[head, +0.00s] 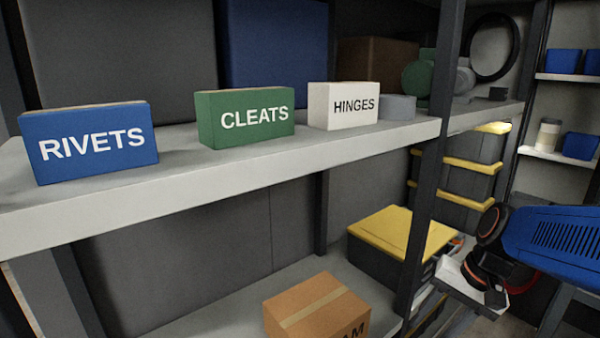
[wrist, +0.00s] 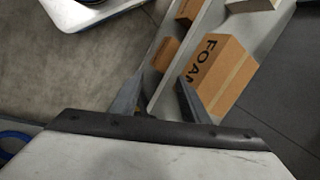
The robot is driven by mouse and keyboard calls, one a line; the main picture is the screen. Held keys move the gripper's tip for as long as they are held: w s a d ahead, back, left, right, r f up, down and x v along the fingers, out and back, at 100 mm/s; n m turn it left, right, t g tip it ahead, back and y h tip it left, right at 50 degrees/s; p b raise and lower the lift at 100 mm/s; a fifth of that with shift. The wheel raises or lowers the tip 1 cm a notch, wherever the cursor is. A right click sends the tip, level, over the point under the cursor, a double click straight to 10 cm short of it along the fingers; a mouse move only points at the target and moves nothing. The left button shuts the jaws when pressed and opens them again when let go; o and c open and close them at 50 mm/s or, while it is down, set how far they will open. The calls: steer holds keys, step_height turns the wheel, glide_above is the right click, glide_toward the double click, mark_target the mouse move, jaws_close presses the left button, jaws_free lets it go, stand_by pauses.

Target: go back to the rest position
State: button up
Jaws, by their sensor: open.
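My gripper (wrist: 158,84) shows in the wrist view with its two dark fingers apart and nothing between them. Beyond the fingers lie a light shelf edge and a cardboard box marked FOAM (wrist: 222,72); I cannot tell how far off they are. In the head view, the blue and dark arm parts at the right edge look like mine, beside the shelf post. The gripper's fingers cannot be made out there.
A blue RIVETS bin (head: 90,143), a green CLEATS bin (head: 245,117) and a white HINGES bin (head: 343,106) stand on the upper shelf (head: 200,183). Below are the cardboard box (head: 310,306) and a yellow-lidded crate (head: 400,240). A dark post (head: 432,150) rises near my arm.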

steer(key=s+d+r+n+t+h, duration=0.1)
steer(key=s+r+n+t+h, duration=0.1)
steer(key=s+n, duration=0.4)
steer(key=shift+s+r+t+h, duration=0.35)
steer(key=shift+s+t+h, duration=0.45)
stand_by(2.4)
